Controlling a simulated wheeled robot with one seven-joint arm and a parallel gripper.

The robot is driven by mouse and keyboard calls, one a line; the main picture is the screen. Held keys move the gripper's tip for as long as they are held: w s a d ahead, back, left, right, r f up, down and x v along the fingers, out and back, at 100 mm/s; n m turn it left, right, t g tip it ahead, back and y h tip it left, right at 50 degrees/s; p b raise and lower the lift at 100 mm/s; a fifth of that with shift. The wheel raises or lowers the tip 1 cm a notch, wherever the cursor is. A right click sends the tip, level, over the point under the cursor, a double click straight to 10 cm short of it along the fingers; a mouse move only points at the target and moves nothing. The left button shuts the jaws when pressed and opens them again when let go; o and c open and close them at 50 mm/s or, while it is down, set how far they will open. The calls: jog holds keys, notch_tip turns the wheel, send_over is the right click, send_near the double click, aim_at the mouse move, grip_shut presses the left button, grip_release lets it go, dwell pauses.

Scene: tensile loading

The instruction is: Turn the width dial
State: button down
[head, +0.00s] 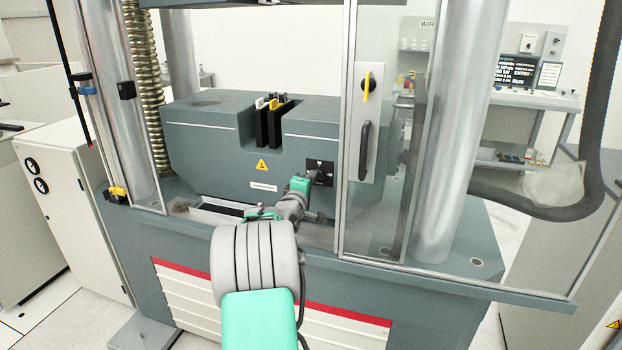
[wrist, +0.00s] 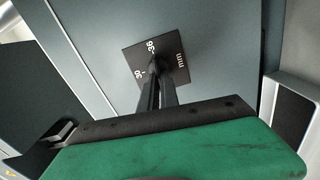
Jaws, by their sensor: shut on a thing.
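The width dial is on a black square plate (wrist: 172,62) with white markings, including "36", "30" and "mm", on the grey machine face. In the head view the plate (head: 318,170) sits at the right of the machine's front, partly behind my arm. My gripper (wrist: 156,72) reaches straight to the middle of the plate, its dark fingers close together and shut on the dial's knob. The knob itself is mostly hidden by the fingers. In the head view my green and grey wrist ends at the plate.
The glass door (head: 385,130), with a black handle (head: 364,150) and a yellow-black switch (head: 370,87), stands just right of the plate. A shallow metal tray (head: 212,213) lies below the machine face. Black jaws (head: 270,125) stand in the machine's top slot.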

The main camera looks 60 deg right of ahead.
jog(key=shift+r+n, duration=0.1)
jog(key=shift+n, duration=0.4)
jog(key=c, duration=1.8)
grip_release()
jog(key=shift+s+d, duration=0.1)
jog(key=shift+c, duration=0.2)
jog(key=shift+o, duration=1.2)
jog(key=s+a, duration=0.1)
jog(key=a, duration=0.6)
jog(key=shift+a+b, duration=0.3)
jog(key=shift+a, duration=0.1)
